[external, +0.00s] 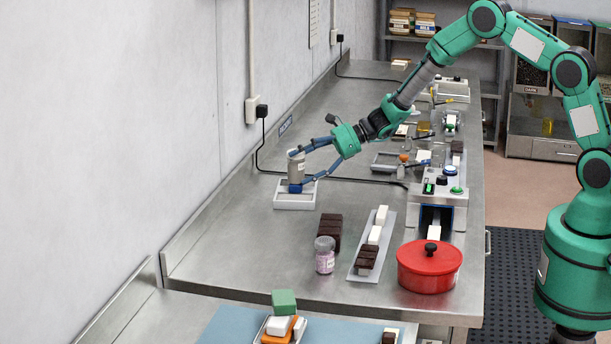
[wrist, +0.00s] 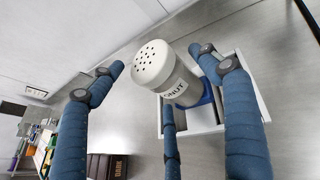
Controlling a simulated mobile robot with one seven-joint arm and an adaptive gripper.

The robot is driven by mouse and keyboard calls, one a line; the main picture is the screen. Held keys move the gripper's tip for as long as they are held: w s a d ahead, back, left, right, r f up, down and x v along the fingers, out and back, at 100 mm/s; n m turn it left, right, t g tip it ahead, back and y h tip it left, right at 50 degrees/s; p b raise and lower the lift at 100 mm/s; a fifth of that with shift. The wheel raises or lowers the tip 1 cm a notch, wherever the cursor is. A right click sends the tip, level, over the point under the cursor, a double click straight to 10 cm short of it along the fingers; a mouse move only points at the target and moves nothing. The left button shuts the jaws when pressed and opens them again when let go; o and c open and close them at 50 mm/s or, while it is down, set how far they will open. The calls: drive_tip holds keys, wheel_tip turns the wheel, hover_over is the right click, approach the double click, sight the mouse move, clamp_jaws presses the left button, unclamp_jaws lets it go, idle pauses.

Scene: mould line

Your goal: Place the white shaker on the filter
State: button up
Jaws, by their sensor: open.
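The white shaker (external: 296,165) stands upright over the white tray (external: 284,203), near the wall side of the bench. In the wrist view its white lid with several holes (wrist: 153,63) faces me, and its label (wrist: 179,86) ends in "ONUT". A bright blue piece (wrist: 208,97) shows directly under the shaker inside the tray's rim (wrist: 236,66); I cannot tell whether it is the filter. My gripper (external: 298,169) is open, with its blue fingers around the shaker. In the wrist view its fingers (wrist: 156,60) are spread apart, and I see no clear grip.
Dark brown blocks (external: 328,230), a pink-filled jar (external: 324,256) and a strip tray with bars (external: 357,270) stand nearer the front. A red lidded pot (external: 429,268) and a grey control box (external: 437,190) are to the right. Bench around the white tray is mostly clear.

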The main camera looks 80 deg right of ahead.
drive_tip(key=p+v, duration=0.1)
drive_tip(key=v, duration=1.1)
drive_tip(key=shift+r, duration=0.2)
drive_tip(key=s+a+r+n+g+y, duration=0.1)
drive_tip(key=s+a+r+n+g, duration=0.2)
drive_tip(key=s+a+r+n, duration=0.7)
drive_tip(key=s+a+r+n+g, duration=0.3)
drive_tip(key=s+a+r+n, duration=0.2)
drive_tip(key=s+a+r, duration=0.55)
drive_tip(key=s+a+r+n+g+h, duration=0.1)
drive_tip(key=s+a+n, duration=0.25)
drive_tip(key=s, duration=0.35)
drive_tip(key=s+a+n+g+h, duration=0.1)
drive_tip(key=s+a+n, duration=0.1)
drive_tip(key=s+n, duration=0.3)
drive_tip(key=s+d+r+n+h, duration=0.1)
drive_tip(key=s+d+n+h, duration=0.1)
drive_tip(key=s, duration=0.6)
drive_tip(key=s+d+r+n+t+h, duration=0.1)
drive_tip(key=s+d+n+h, duration=0.2)
drive_tip(key=s, duration=0.6)
drive_tip(key=shift+d+n, duration=0.2)
drive_tip(key=shift+n, duration=0.95)
